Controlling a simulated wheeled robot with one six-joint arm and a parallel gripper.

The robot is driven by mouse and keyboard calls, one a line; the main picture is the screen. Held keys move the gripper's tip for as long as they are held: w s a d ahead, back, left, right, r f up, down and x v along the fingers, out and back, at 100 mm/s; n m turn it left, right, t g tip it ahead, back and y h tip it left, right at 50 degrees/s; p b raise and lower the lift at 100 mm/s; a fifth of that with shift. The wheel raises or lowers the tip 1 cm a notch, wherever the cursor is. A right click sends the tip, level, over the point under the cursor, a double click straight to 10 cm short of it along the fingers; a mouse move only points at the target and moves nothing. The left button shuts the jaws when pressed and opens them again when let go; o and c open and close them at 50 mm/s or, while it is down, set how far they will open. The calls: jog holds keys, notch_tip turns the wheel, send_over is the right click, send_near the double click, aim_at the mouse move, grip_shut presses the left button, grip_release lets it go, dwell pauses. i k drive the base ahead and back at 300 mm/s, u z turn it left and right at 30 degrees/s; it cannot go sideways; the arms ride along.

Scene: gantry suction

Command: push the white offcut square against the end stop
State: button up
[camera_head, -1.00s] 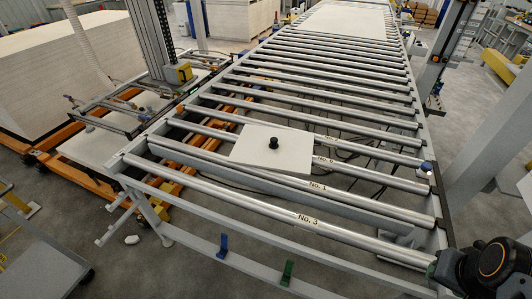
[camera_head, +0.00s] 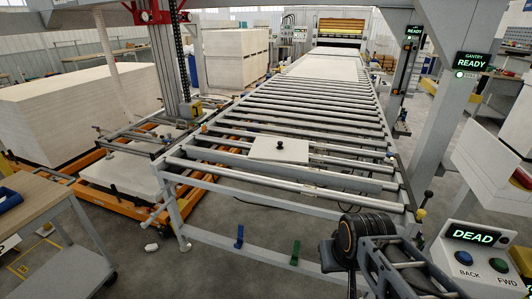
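The white offcut (camera_head: 278,150) is a flat, pale rectangular board with a black knob on top. It lies across the rollers near the close end of the conveyor (camera_head: 176,205). A flat grey crossbar (camera_head: 240,162) runs along its near side; I cannot tell whether this is the end stop, or whether the board touches it. Dark links of my arm (camera_head: 362,236) show at the lower right, well apart from the offcut. I cannot make out any gripper fingertips.
A control box (camera_head: 474,237) reading DEAD, with BACK and FWD buttons, stands at the lower right. A gantry post (camera_head: 435,135) with a READY sign rises at the right. A large white sheet (camera_head: 325,66) lies farther up the conveyor. Board stacks (camera_head: 60,115) stand at the left.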

aim_at(267, 149)
jog(key=u, duration=0.55)
jog(key=i, duration=1.25)
jog(key=z, duration=0.75)
jog(key=k, duration=1.1)
jog(key=u, duration=0.95)
jog(key=i, duration=1.25)
jog(key=z, duration=0.8)
jog(key=i, duration=0.65)
jog(key=z, duration=0.6)
